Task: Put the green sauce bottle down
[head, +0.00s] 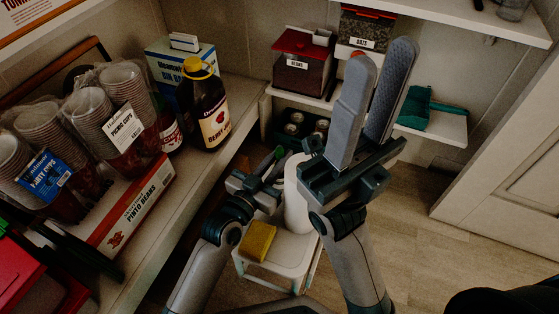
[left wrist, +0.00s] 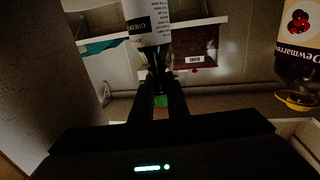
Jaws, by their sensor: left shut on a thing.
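The green sauce bottle (left wrist: 152,28) has a white label and dark glass, and shows at the top middle of the left wrist view. My left gripper (left wrist: 158,98) is shut on its neck, with the green cap between the fingers. In the head view my left gripper (head: 272,163) is low in the middle, beside the shelf edge, with a bit of green at its fingers; most of the bottle cannot be made out there. My right gripper (head: 382,85) is large in the foreground, its fingers apart with nothing seen between them.
The left shelf (head: 238,103) holds a dark juice bottle (head: 204,108), bagged cups (head: 87,108) and a pinto beans box (head: 137,207). A red-lidded beans bin (head: 302,62) stands on the back shelf. A white stool (head: 285,250) with a yellow sponge (head: 258,241) stands below.

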